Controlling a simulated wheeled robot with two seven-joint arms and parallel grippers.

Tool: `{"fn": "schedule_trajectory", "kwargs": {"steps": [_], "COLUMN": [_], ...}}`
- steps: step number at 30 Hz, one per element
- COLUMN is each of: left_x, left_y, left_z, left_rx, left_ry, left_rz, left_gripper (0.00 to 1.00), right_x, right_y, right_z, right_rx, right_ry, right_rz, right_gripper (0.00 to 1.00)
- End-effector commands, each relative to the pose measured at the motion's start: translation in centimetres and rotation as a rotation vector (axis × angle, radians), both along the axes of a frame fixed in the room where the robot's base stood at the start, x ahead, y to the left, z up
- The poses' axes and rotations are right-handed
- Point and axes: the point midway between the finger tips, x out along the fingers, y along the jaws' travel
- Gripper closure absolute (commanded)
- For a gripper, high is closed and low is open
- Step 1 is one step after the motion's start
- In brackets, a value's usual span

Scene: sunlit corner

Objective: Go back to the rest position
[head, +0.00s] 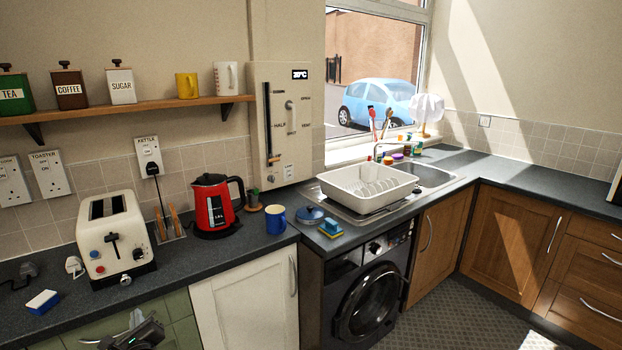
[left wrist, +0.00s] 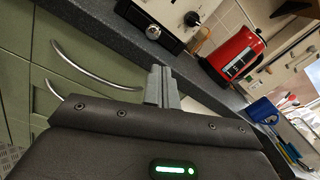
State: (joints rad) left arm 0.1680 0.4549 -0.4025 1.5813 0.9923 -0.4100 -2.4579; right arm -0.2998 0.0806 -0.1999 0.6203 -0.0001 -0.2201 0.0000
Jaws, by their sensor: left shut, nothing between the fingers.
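My left gripper (head: 137,318) is at the bottom left of the head view, low in front of the green cupboard fronts. In the left wrist view its fingers (left wrist: 161,88) are together with nothing between them. Green drawer fronts and a curved metal handle (left wrist: 95,70) are to their left, and the dark worktop edge passes behind them. My right gripper is in neither view.
The dark worktop (head: 185,262) carries a cream toaster (head: 115,240), a red kettle (head: 213,205), a blue mug (head: 276,219) and a blue-and-white sponge (head: 42,302). A white dish rack (head: 345,193) stands by the sink. Patterned floor (head: 455,310) is clear at right.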

Motion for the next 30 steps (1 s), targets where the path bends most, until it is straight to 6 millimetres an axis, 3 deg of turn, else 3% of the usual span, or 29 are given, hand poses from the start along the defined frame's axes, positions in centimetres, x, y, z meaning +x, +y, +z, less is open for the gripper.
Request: {"fn": "schedule_trajectory", "kwargs": {"steps": [5, 8, 11, 14, 17, 21, 23, 27, 30], "left_x": [1.5, 1.1, -0.6, -3.9, -8.3, -16.0, -19.7, -29.1, -35.9], "left_y": [-0.7, -1.5, -2.7, -4.3, -6.2, -9.3, -10.7, -14.5, -17.2], "left_z": [-5.1, -10.3, -17.0, -24.5, -31.1, -39.2, -42.1, -47.6, -50.3], "left_rx": [-0.401, -0.666, -0.95, -1.228, -1.453, -1.688, -1.76, -1.864, -1.883], "left_ry": [-0.202, -0.269, -0.305, -0.325, -0.332, -0.328, -0.319, -0.286, -0.234], "left_rz": [-0.063, -0.059, -0.007, 0.106, 0.258, 0.513, 0.63, 0.9, 1.06], "left_gripper": [1.0, 1.0, 1.0, 1.0, 1.0, 1.0, 1.0, 1.0, 1.0], "right_x": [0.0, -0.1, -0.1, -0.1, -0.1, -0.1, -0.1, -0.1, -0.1], "right_y": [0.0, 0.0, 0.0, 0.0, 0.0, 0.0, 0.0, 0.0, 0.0], "right_z": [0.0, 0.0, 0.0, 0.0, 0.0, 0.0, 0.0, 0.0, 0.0], "right_rx": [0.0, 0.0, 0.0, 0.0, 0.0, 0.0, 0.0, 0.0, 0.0], "right_ry": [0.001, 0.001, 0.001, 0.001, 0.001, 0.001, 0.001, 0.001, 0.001], "right_rz": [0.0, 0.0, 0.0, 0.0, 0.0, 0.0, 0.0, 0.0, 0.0], "right_gripper": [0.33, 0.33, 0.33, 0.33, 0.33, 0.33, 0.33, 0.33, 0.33]}}
